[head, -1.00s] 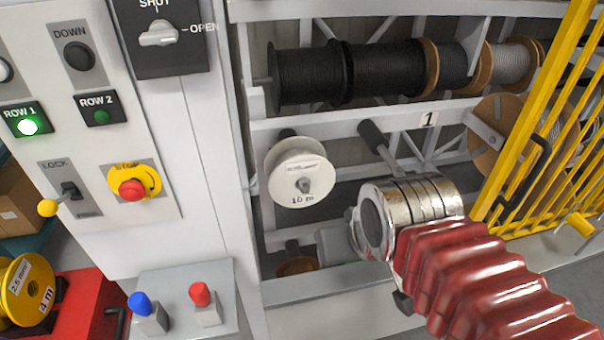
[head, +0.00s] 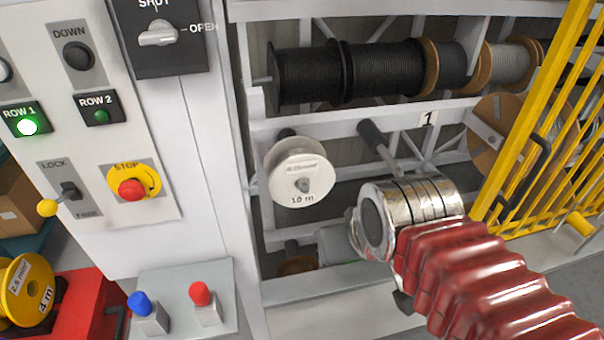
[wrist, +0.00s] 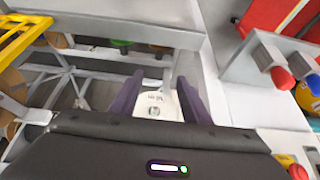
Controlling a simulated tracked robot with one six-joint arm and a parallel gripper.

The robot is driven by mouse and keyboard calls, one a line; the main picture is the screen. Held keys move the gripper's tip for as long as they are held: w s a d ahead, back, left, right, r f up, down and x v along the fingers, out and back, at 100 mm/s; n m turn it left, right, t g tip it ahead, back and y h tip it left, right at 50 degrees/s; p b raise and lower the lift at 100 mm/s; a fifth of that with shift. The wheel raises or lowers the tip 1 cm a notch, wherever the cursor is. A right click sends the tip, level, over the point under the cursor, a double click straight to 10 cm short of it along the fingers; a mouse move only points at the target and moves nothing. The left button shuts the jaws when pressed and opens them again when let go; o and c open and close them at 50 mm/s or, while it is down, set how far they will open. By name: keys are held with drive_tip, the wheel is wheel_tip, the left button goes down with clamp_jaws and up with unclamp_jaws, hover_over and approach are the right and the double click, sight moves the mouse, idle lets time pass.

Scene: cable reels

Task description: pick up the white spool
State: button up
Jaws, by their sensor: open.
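The white spool (head: 297,174) hangs on a peg in the rack's lower row in the head view, with a label and "1.0 m" printed on its face. In the wrist view the white spool (wrist: 155,106) shows between and beyond the two dark fingers of my gripper (wrist: 161,98). The gripper is open. I cannot tell from this view whether the fingers touch the spool. In the head view my metal wrist and red sleeve are to the right of the spool, and the fingers are not clearly seen.
An empty dark peg (head: 371,134) sticks out right of the spool. A yellow barred gate (head: 545,130) stands at the right. The control panel (head: 88,140) and a box with blue and red knobs (head: 180,278) are at the left.

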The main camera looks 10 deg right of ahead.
drive_tip(key=shift+w+f, duration=0.15)
drive_tip(key=shift+f, duration=0.35)
drive_tip(key=shift+c, duration=1.4)
drive_tip(key=w, duration=0.2)
drive_tip(key=g, duration=0.1)
drive_tip(key=shift+w+f, duration=0.25)
drive_tip(key=shift+w, duration=0.15)
drive_tip(key=w+r+m+g, duration=0.2)
drive_tip(key=w+r+m, duration=0.2)
drive_tip(key=w, duration=0.8)
drive_tip(key=w+r+m+g, duration=0.1)
drive_tip(key=w+r+m, duration=0.3)
drive_tip(key=w, duration=0.8)
drive_tip(key=shift+w+a+r+m+g, duration=0.1)
drive_tip(key=shift+w+r+m+g, duration=0.15)
drive_tip(key=shift+r+m, duration=1.3)
drive_tip(key=shift+w+a+r+m+g, duration=0.1)
drive_tip(key=shift+r+m+g, duration=0.2)
drive_tip(key=shift+r+m, duration=1.25)
drive_tip(key=shift+w+a+r+m+g, duration=0.1)
drive_tip(key=shift+w+r+m+g, duration=0.15)
drive_tip(key=shift+r+m, duration=1.25)
drive_tip(key=shift+f+m, duration=0.4)
drive_tip(key=shift+f, duration=0.05)
